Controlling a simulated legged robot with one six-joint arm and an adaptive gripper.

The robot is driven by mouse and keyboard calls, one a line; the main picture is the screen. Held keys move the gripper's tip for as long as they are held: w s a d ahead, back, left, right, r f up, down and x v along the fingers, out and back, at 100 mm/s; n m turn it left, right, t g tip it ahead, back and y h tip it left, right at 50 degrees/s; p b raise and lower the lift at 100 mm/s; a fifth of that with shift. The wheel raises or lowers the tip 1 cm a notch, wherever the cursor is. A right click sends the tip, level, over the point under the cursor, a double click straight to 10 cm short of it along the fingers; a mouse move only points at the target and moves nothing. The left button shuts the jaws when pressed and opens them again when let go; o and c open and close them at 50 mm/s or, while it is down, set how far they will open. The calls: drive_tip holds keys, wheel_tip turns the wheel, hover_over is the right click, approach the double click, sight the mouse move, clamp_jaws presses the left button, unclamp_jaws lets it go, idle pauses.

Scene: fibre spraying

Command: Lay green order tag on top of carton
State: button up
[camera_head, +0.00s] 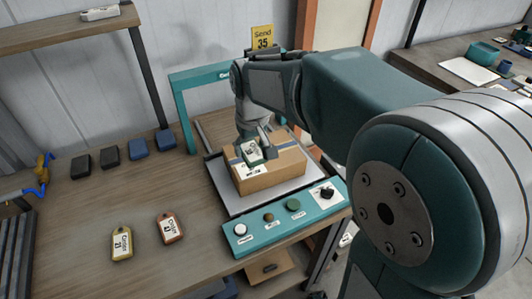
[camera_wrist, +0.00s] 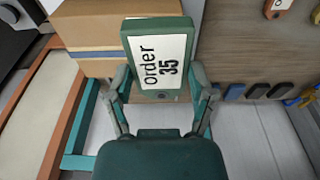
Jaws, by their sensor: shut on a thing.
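The green order tag (camera_wrist: 160,52) has a white label reading "order 35" and is held between the fingers of my gripper (camera_wrist: 162,95) in the wrist view. In the head view the tag (camera_head: 252,151) shows at my gripper (camera_head: 254,143), over the left part of the carton's top. The brown carton (camera_head: 275,179) has a blue stripe and sits on the grey plate of the teal machine; it also shows in the wrist view (camera_wrist: 88,25). I cannot tell whether the tag touches the carton.
A yellow tag (camera_head: 122,245) and an orange tag (camera_head: 169,229) lie on the wooden table (camera_head: 80,205). Several dark and blue blocks (camera_head: 110,155) stand along its back. The teal machine has a frame (camera_head: 181,115) and a button panel (camera_head: 285,215). A yellow sign (camera_head: 262,37) reads "Send 35".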

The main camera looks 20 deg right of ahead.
drive_tip(key=w+d+f, duration=0.2)
drive_tip(key=d+f, duration=0.1)
drive_tip(key=w+d+f, duration=0.2)
drive_tip(key=w+d, duration=0.1)
drive_tip(key=shift+w+d+f, duration=0.15)
drive_tip(key=shift+d+f, duration=0.05)
drive_tip(key=shift+f, duration=0.2)
drive_tip(key=shift+w+a+f, duration=0.25)
drive_tip(key=shift+f, duration=0.15)
drive_tip(key=f, duration=0.3)
drive_tip(key=shift+w+f, duration=0.2)
drive_tip(key=shift+d+f, duration=0.2)
drive_tip(key=shift+d, duration=0.2)
drive_tip(key=o, duration=0.9)
drive_tip(key=shift+a, duration=0.1)
drive_tip(key=shift+c, duration=0.2)
drive_tip(key=shift+a, duration=0.2)
